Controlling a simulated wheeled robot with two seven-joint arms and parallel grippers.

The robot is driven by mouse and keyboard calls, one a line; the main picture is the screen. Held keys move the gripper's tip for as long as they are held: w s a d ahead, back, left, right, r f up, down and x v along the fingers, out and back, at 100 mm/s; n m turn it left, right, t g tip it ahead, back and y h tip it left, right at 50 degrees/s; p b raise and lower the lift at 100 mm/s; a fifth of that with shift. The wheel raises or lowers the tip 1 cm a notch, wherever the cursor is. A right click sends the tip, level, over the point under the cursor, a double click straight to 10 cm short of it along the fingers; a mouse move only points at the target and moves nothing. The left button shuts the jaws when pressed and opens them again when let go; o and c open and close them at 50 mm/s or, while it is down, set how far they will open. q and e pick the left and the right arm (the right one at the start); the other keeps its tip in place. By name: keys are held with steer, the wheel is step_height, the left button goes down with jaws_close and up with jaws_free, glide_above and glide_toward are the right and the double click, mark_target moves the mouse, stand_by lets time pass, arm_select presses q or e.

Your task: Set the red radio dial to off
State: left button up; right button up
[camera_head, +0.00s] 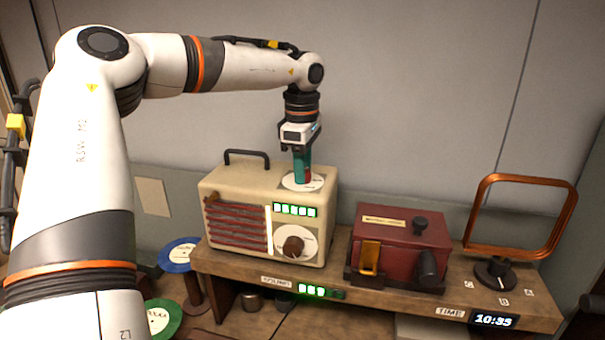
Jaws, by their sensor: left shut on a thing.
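A cream radio (232,190) stands on the wooden shelf, with a brown slatted grille, a round brown front knob (292,246) and a lit green display. On its top is a white round plate (290,184) with a small red dial (308,174), mostly hidden by my gripper. My left gripper (302,180) points straight down from above, its teal fingers shut on the red dial. The dial's pointing direction and the plate's marks are too small to read. My right gripper is not in view.
A dark red box (400,240) with a black knob stands right of the radio on the shelf (385,300). Further right are a copper loop (520,181) on a black dial and a clock reading 10:35 (493,320). Blue and green spools (181,254) stand at lower left.

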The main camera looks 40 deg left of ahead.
arm_select(q)
steer(key=n+b, duration=0.1)
steer(key=n, duration=0.3)
steer(key=shift+w+r+n+b, duration=0.15)
steer(key=shift+n+b, duration=0.3)
steer(key=shift+n, duration=1.25)
steer(key=o, duration=1)
step_height(320, 180, up, 5)
steer(key=shift+d+f+b, duration=0.1)
steer(key=shift+b, duration=0.8)
steer(key=r, duration=0.7)
steer(key=shift+s+d+p, duration=0.15)
steer(key=shift+s+p, duration=0.1)
steer(key=shift+p, duration=0.05)
